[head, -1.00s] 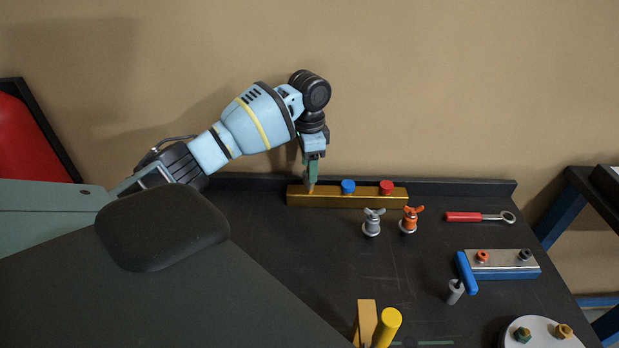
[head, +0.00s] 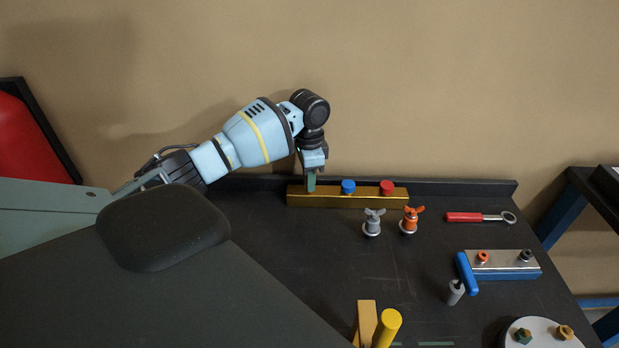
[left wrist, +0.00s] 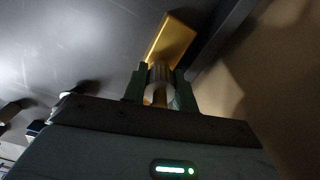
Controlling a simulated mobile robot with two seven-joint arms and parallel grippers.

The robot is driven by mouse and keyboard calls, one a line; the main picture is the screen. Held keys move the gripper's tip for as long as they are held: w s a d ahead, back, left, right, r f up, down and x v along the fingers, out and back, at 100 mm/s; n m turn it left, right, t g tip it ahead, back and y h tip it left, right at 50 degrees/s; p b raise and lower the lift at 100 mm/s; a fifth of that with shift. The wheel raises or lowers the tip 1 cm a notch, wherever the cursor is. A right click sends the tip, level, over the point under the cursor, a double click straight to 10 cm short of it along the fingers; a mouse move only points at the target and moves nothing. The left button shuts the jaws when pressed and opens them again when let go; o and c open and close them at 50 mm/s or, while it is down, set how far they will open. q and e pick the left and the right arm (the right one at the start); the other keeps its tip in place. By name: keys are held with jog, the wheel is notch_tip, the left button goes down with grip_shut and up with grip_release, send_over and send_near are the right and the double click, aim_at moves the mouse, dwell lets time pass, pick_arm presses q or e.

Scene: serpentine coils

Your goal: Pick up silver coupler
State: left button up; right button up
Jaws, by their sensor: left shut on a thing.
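A gold bar (head: 350,199) lies along the back edge of the black bench. My left gripper (head: 310,184) points down at the bar's left end. In the left wrist view, its green fingers are shut on the silver coupler (left wrist: 159,73), a short bright cylinder, with the gold bar just beyond it. In the head view the fingers hide the coupler. I cannot tell whether it still touches the bar. My right gripper is not in view.
A blue knob (head: 348,187) and a red knob (head: 387,187) stand on the bar to the right. A grey wing nut (head: 373,222) and an orange one (head: 410,219) stand in front. A red-handled wrench (head: 480,217) lies right.

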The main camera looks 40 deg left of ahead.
pick_arm(q)
jog(key=shift+r, duration=0.1)
jog(key=shift+r, duration=0.4)
jog(key=r, duration=0.3)
jog(key=shift+d, duration=0.2)
jog(key=s+d, duration=0.2)
jog(key=d, duration=0.5)
jog(key=s+d+r+p, duration=0.1)
jog(key=s+d, duration=0.2)
jog(key=d, duration=0.4)
jog(key=shift+d, duration=0.4)
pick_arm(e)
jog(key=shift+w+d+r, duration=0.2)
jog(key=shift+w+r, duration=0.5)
